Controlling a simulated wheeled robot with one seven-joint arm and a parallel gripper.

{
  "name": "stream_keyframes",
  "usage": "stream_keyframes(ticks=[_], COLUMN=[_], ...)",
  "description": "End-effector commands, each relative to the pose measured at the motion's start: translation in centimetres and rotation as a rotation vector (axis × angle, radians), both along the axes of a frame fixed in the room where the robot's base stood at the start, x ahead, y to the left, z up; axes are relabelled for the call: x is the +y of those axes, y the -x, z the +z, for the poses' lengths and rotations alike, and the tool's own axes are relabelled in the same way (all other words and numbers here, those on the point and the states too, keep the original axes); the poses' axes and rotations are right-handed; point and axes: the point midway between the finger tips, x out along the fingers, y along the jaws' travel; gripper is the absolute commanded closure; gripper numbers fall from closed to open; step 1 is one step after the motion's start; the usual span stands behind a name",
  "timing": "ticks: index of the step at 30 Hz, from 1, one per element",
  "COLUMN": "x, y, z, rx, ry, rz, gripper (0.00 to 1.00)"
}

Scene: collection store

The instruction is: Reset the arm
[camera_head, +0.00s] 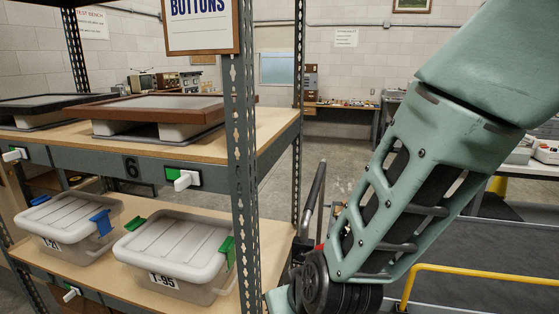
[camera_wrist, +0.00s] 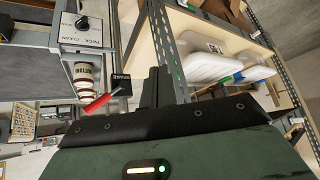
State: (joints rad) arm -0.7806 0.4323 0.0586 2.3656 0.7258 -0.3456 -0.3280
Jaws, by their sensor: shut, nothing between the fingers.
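My arm (camera_head: 400,190), pale green with open lattice sides, reaches down from the upper right of the head view to a dark joint at the bottom edge. My gripper is out of the head view. In the wrist view my gripper (camera_wrist: 157,86) shows as dark fingers, close together, above the black and green hand. The fingers are shut with nothing seen between them. Shelving is to their right in that view, and a bench panel is to their left.
The shelf unit's post (camera_head: 243,160) stands left of my arm. Its lower shelf holds a lidded bin T-95 (camera_head: 175,250) and another bin (camera_head: 68,222); framed cases (camera_head: 165,107) lie above. A yellow rail (camera_head: 480,272) is at the right. Open floor (camera_head: 340,165) lies behind.

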Motion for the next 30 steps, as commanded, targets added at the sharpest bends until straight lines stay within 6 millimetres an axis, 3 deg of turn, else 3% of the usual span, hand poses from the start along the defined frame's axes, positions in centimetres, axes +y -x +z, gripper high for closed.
stream_keyframes(ticks=[1,5,9,13,18,30], x=[-0.2,-2.0,-6.1,-10.0,-12.6,-12.8], y=[1.6,7.0,12.1,15.2,16.8,17.0], z=[1.6,4.3,6.4,7.5,8.1,8.1], rx=[0.066,0.246,0.386,0.462,0.504,0.509], ry=[-0.027,-0.015,0.096,0.221,0.313,0.322], rz=[0.042,0.170,0.260,0.289,0.291,0.291], gripper=[1.00,1.00,1.00,1.00,1.00,1.00])
